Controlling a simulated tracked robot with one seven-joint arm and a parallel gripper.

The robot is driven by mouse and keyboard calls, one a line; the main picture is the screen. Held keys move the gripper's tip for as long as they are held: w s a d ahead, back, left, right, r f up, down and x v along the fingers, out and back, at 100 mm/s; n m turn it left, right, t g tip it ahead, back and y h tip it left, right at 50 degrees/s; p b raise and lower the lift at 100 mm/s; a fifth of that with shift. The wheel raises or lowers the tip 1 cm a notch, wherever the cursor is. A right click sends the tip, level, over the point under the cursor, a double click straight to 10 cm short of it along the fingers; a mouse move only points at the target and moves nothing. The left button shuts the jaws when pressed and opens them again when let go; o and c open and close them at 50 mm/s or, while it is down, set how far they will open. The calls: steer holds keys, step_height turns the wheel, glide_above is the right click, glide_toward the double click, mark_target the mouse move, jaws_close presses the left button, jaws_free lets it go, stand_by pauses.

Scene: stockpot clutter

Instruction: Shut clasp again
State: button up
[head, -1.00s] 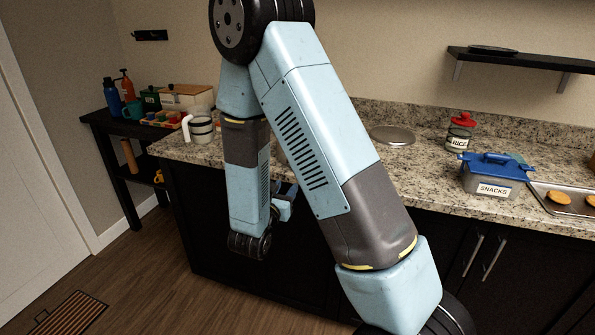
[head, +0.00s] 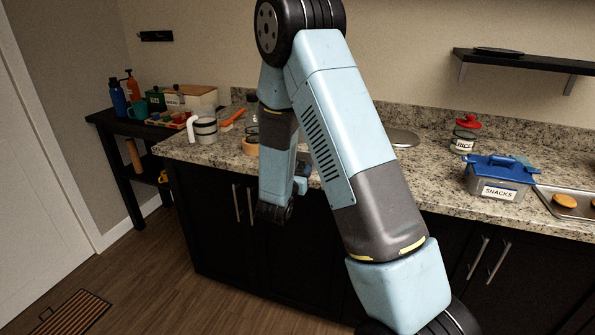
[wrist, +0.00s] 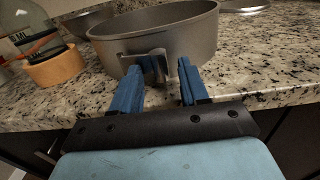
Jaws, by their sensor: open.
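A round grey metal pan ring (wrist: 195,35) stands on the granite counter in the wrist view. A metal clasp (wrist: 155,62) is on its near wall, with a lever part that seems to stand off the wall; how far it is open I cannot tell. My gripper (wrist: 160,76) is open, its two blue fingers pointing at the pan, one on each side of the clasp. Whether a finger touches it is unclear. In the head view my arm hides the pan and most of the gripper.
A flat metal disc (head: 402,138) lies behind. A blue-lidded snacks box (head: 497,178), a red-topped jar (head: 464,135) and a tray (head: 568,203) are at right. A white-handled mug (head: 204,128) is at left.

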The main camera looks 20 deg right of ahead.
steer(key=shift+c, duration=0.2)
jaws_close()
stand_by(0.3)
steer(key=shift+w+d+n+t+y, duration=0.1)
steer(key=shift+d+n+t+y, duration=0.35)
steer(key=shift+n+y, duration=0.4)
steer(key=shift+o, duration=0.2)
jaws_free()
steer(key=shift+a, duration=0.1)
